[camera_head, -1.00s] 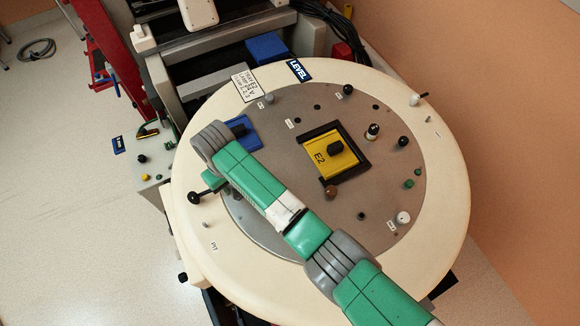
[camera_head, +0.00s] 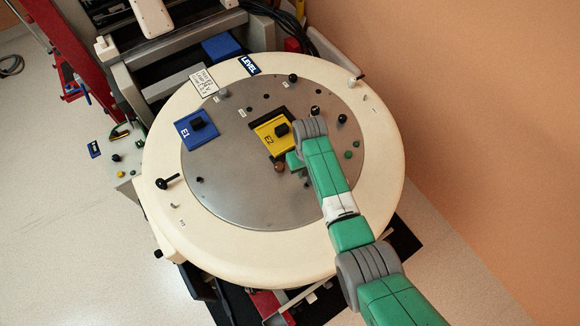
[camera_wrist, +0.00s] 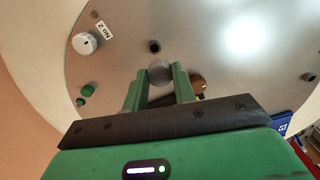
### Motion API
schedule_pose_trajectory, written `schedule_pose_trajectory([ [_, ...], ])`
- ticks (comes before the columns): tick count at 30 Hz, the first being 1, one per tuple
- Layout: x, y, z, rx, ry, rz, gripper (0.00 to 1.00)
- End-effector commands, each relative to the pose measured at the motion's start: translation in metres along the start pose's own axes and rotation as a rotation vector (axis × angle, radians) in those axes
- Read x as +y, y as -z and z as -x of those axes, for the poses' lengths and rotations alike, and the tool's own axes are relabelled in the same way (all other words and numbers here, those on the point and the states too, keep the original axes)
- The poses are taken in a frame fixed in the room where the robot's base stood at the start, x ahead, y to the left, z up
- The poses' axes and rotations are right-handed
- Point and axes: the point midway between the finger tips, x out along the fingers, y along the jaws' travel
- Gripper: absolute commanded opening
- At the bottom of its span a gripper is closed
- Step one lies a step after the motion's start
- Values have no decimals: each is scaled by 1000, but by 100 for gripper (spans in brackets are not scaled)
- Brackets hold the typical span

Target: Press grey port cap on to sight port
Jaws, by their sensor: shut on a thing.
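My gripper (camera_wrist: 160,88) is shut on a round grey cap, the grey port cap (camera_wrist: 160,71), held between the green fingertips in the wrist view. A small dark round fitting (camera_wrist: 155,47) on the metal plate shows just beyond the cap; it may be the sight port, but I cannot tell for sure. The cap and that fitting look apart in the picture. In the head view my gripper (camera_head: 296,161) is largely hidden by my arm, beside the yellow E2 block, and the cap is hidden there.
A brown knob (camera_wrist: 198,83) stands close beside the right finger. A white knob (camera_wrist: 84,43) and green caps (camera_wrist: 87,90) are to the left. The yellow E2 block (camera_head: 268,139) and blue E1 block (camera_head: 190,131) sit on the round metal plate (camera_head: 240,190), whose lower left is mostly clear.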

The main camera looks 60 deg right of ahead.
Motion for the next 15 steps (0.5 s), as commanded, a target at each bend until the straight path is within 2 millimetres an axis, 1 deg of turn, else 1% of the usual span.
schedule_pose_trajectory([
  [4,5,-2,0,0,0,-9,0],
  [15,5,-2,0,-1,0,-9,0],
])
